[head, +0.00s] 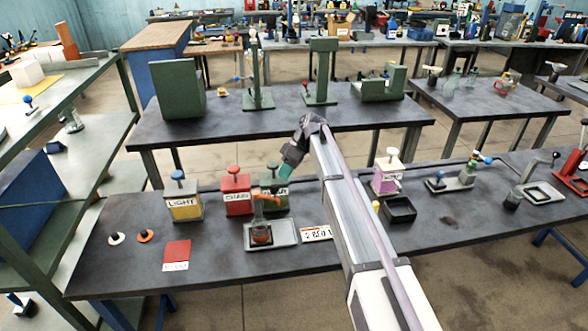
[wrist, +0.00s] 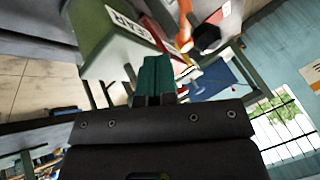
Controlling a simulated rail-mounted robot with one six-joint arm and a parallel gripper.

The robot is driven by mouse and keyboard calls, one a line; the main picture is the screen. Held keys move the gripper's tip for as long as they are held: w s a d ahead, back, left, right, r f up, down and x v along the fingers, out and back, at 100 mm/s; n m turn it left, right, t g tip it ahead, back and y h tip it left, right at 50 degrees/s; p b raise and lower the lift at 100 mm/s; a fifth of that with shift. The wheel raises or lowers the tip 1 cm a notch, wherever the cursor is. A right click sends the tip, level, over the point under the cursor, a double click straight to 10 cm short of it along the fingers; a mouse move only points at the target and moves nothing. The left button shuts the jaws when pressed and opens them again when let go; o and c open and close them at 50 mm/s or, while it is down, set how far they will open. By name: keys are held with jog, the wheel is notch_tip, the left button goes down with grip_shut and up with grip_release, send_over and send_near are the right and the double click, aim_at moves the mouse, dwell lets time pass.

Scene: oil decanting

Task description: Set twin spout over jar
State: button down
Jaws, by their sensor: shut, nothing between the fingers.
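A small jar (head: 261,236) with an orange-brown lower part stands on a grey tray at the front of the bench. An orange, spout-like piece (head: 267,198) shows above the jar, close against the green can; I cannot tell whether it touches the jar. In the wrist view an orange piece (wrist: 184,30) shows beyond the fingers, with a black part beside it. I cannot clearly pick out two spouts.
A yellow can (head: 184,207), a red can (head: 237,203) and a green can (head: 276,201) stand left of my arm. White and orange rings (head: 146,236) and a red card (head: 177,251) lie at left. A black open box (head: 399,210) and a purple-and-white can (head: 387,180) stand right.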

jog(key=s, duration=0.1)
jog(key=s+a, duration=0.1)
jog(key=s, duration=0.1)
jog(key=shift+a, duration=0.1)
